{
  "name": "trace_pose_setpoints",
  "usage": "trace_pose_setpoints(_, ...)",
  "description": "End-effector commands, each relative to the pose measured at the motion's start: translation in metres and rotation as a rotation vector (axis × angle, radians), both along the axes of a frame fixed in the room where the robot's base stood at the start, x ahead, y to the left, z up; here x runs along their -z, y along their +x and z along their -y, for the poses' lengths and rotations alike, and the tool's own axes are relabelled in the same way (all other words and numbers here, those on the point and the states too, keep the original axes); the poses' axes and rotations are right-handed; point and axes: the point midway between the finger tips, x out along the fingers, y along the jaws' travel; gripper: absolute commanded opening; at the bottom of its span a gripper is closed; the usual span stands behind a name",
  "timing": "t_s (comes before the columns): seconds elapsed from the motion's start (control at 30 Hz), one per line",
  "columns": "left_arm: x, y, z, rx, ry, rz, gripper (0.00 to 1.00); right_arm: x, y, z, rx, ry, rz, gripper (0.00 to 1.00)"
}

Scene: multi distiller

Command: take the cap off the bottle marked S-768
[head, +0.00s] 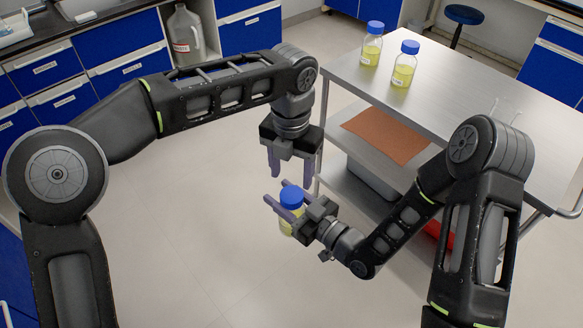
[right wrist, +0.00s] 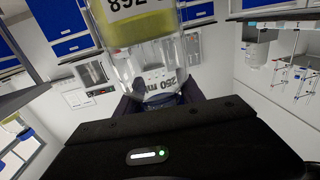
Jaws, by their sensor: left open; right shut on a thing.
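A bottle (head: 289,226) with yellow liquid and a blue cap (head: 291,196) is held upright by my right gripper (head: 275,192), which is shut around its upper part in mid-air. In the right wrist view the bottle (right wrist: 150,75) is seen upside down. Its cut-off label (right wrist: 128,5) seems to read 768 inverted. The cap is on the bottle. My left gripper (head: 291,176) is open and empty, pointing down just above the cap, with its fingers apart and not visibly touching it.
Two more blue-capped bottles with yellow liquid, one farther back (head: 371,45) and one nearer (head: 404,66), stand on the steel cart (head: 470,95) at right. A brown mat (head: 388,135) lies on its lower shelf. Open floor lies below the grippers.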

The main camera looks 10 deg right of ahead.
Motion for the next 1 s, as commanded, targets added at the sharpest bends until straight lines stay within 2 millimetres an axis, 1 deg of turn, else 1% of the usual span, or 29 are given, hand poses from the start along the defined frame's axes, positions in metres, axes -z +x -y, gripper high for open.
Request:
trace_pose_setpoints(0.3, 0.046, -0.001, 0.000, 0.000, 0.001, -0.004, 0.56, -0.001, 0.000, 0.000, 0.000, 0.001, 0.002, 0.00)
trace_pose_setpoints(0.5, 0.067, 0.000, 0.000, 0.001, 0.001, -0.001, 0.56, -0.001, 0.000, 0.000, 0.000, 0.001, 0.002, 0.00)
trace_pose_setpoints(0.63, 0.072, 0.000, 0.000, 0.000, -0.001, -0.001, 0.56, -0.001, 0.000, 0.000, 0.000, 0.001, 0.003, 0.00)
trace_pose_setpoints(0.87, 0.072, 0.000, 0.000, 0.000, -0.001, 0.001, 0.56, -0.001, 0.000, 0.000, 0.000, 0.001, 0.002, 0.00)
trace_pose_setpoints(1.0, 0.071, 0.000, 0.000, 0.000, -0.001, 0.001, 0.44, -0.001, 0.000, 0.000, 0.000, 0.001, 0.002, 0.00)
